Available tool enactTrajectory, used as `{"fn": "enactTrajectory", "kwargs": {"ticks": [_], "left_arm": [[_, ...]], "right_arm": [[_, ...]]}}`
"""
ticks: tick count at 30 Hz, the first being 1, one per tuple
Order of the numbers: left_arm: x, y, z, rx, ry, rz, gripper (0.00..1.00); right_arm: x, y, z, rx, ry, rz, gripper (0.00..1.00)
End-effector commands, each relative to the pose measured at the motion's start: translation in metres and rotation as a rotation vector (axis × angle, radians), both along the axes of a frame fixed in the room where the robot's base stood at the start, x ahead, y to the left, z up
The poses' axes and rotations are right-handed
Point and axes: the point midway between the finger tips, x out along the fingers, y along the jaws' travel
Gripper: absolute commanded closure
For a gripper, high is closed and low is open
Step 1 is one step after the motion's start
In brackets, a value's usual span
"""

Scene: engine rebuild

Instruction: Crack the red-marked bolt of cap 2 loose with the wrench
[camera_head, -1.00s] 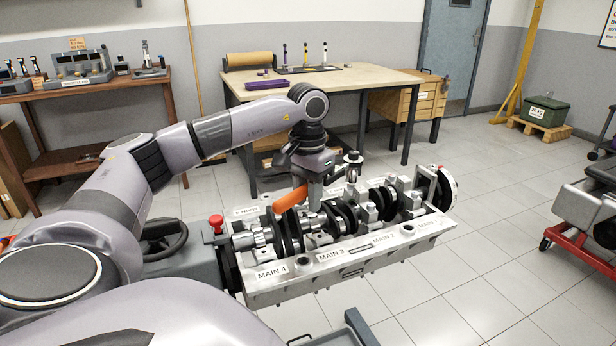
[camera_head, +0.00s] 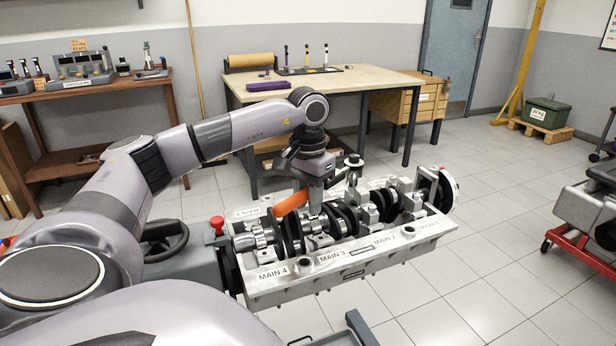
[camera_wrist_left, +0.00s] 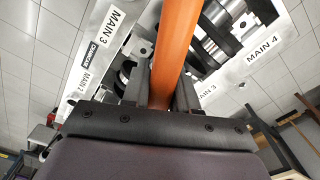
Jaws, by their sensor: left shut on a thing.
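My left gripper (camera_head: 316,190) is over the middle of the engine block (camera_head: 352,262), shut on the orange handle of the wrench (camera_head: 291,202). In the left wrist view the orange handle (camera_wrist_left: 174,55) runs up between the two fingers (camera_wrist_left: 163,90). The wrench's working end is not clear to see. The crankshaft (camera_head: 290,232) lies in the block among the bearing caps. Labels MAIN 4, MAIN 3 and MAIN 2 (camera_head: 385,240) run along the near rail. Cap 2 and its red-marked bolt cannot be told apart here. My right gripper is out of view.
A workbench (camera_head: 330,85) with several upright tools stands behind the block. A brown shelf table (camera_head: 85,95) is at the left. A red-framed cart (camera_head: 585,245) is at the right. Floor right of the block is clear.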

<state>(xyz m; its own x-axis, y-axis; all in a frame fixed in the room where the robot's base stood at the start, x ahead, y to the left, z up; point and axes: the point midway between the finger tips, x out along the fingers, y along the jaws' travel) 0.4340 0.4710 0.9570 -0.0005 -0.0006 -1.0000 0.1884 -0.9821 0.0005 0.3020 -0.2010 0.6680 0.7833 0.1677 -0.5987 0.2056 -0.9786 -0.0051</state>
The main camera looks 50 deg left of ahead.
Motion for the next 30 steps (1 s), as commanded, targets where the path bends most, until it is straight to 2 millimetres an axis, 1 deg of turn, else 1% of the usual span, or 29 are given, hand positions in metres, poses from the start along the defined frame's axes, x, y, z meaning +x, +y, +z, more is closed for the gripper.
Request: {"fn": "enactTrajectory", "kwargs": {"ticks": [30], "left_arm": [[0.000, 0.000, -0.011, 0.001, -0.003, 0.000, 1.00]], "right_arm": [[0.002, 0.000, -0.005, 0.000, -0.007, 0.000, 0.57]]}}
